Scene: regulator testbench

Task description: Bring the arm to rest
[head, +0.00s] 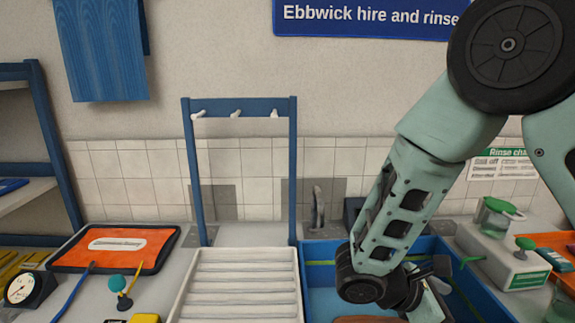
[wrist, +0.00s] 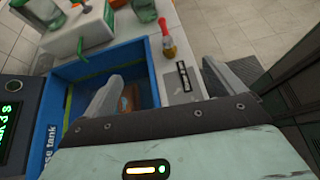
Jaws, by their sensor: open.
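My green arm comes in from the right of the head view and bends down over the blue rinse tank (head: 318,262). My gripper is mostly hidden in the head view, at the arm's lower end above the tank. In the wrist view my gripper (wrist: 165,90) has its two grey fingers spread wide apart. Nothing is between the fingers. The rinse tank (wrist: 62,75) lies below and left of the fingers, with a brown thing, unclear, partly hidden behind the left finger.
A blue peg frame (head: 293,165) stands behind a white ribbed tray (head: 240,283). An orange pad (head: 115,247) and a gauge (head: 20,288) are at left. A white unit with green knobs (head: 505,262) is right of the tank. A red and yellow tool (wrist: 167,42) lies on the bench.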

